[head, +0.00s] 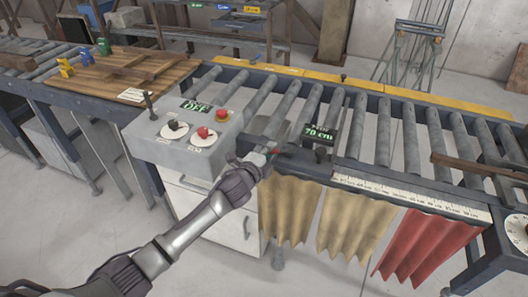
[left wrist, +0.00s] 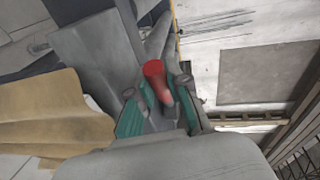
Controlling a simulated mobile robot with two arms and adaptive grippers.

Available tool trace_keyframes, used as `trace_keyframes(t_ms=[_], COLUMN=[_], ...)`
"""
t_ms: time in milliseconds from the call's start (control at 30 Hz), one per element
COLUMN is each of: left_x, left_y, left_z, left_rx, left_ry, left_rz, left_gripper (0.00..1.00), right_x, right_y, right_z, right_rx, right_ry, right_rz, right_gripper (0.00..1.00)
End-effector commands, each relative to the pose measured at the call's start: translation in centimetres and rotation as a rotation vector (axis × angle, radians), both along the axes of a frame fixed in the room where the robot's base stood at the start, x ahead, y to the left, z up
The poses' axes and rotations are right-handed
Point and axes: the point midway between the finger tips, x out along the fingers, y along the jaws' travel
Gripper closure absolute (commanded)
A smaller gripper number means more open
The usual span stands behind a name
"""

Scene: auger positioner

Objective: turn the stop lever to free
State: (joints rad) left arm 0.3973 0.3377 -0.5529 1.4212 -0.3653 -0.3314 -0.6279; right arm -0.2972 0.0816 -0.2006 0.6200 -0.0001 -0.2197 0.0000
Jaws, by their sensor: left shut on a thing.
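The stop lever shows in the left wrist view as a red-ended handle (left wrist: 155,72) between the teal-padded fingers of my left gripper (left wrist: 158,112). The gripper is shut on it. In the head view my left gripper (head: 268,152) is at the front edge of the roller conveyor, just left of the 70 cm display. There the gripper hides most of the lever, and its setting cannot be read. My right gripper is not in view.
A grey control box (head: 160,150) with a green display, a black knob and red controls stands left of the gripper. The display reading 70 cm (head: 319,133) is close on the right. A white ruler (head: 410,197) runs along the front rail. Tan curtains (head: 290,207) hang below.

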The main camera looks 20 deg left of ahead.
Motion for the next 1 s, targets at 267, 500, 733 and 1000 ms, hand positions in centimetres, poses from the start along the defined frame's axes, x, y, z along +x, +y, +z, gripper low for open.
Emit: trace_keyframes(t_ms=[267, 500, 733, 1000], left_x=[-1.0, -1.4, -1.4, -1.4], left_y=[-0.3, -0.4, -0.3, -0.4], left_z=[-0.4, -0.2, -0.1, -0.1], left_rx=[-0.002, 0.000, 0.003, 0.003], left_ry=[0.001, 0.002, 0.001, 0.001], left_rz=[0.160, 0.227, 0.238, 0.237], left_gripper=[1.00, 1.00, 1.00, 0.75], right_x=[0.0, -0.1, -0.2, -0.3], right_y=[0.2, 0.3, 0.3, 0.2], right_z=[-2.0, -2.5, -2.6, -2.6], right_rx=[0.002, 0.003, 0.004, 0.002], right_ry=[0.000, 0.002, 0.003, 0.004], right_rz=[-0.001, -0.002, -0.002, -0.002], right_gripper=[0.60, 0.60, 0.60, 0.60])
